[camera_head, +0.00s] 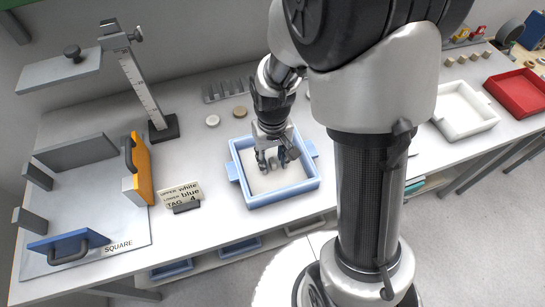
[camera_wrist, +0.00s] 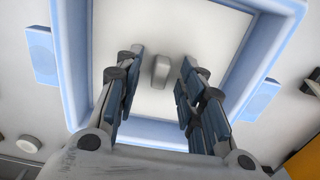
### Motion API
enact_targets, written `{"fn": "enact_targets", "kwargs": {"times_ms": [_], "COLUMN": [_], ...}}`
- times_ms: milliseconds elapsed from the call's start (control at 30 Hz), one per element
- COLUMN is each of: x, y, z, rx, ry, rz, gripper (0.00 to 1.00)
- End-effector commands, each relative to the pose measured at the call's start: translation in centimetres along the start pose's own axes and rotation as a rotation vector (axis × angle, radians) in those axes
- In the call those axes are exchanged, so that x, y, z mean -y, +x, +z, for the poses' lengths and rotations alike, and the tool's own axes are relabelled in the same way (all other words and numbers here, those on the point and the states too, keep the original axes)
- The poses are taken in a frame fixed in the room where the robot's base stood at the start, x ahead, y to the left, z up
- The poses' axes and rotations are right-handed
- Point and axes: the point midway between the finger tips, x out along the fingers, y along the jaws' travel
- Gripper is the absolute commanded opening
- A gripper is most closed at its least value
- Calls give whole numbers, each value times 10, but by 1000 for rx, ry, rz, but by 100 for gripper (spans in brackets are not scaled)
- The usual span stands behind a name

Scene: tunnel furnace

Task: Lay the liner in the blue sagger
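The blue sagger (camera_head: 284,198) sits on the bench, left of my arm, with a side tab at each end. A flat off-white liner (camera_head: 255,182) appears to lie inside its walls; in the wrist view the pale surface (camera_wrist: 105,22) carries a small grey knob (camera_wrist: 160,71). I cannot tell how closely its edges meet the walls. My gripper (camera_head: 272,163) points down inside the sagger's outline. In the wrist view its fingers (camera_wrist: 162,60) are spread on either side of the knob, with gaps showing, and hold nothing.
A label stand (camera_head: 180,195) reads upper white, lower blue, tag 4. Small discs (camera_head: 240,112) lie behind. White (camera_head: 465,112) and red (camera_head: 520,92) trays are right.

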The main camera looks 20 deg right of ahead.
Motion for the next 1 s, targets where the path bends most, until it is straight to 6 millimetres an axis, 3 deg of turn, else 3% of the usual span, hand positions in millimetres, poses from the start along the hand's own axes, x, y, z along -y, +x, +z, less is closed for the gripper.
{"fn": "enact_targets", "kwargs": {"times_ms": [267,367,700,1000], "x": [0,0,0,0], "y": [-5,-18,-90,-119], "z": [-1,-2,-1,0], "rx": [-2,-5,-6,-1], "ry": [0,0,0,0], "rz": [0,0,0,0], "gripper": [36,36,36,36]}}
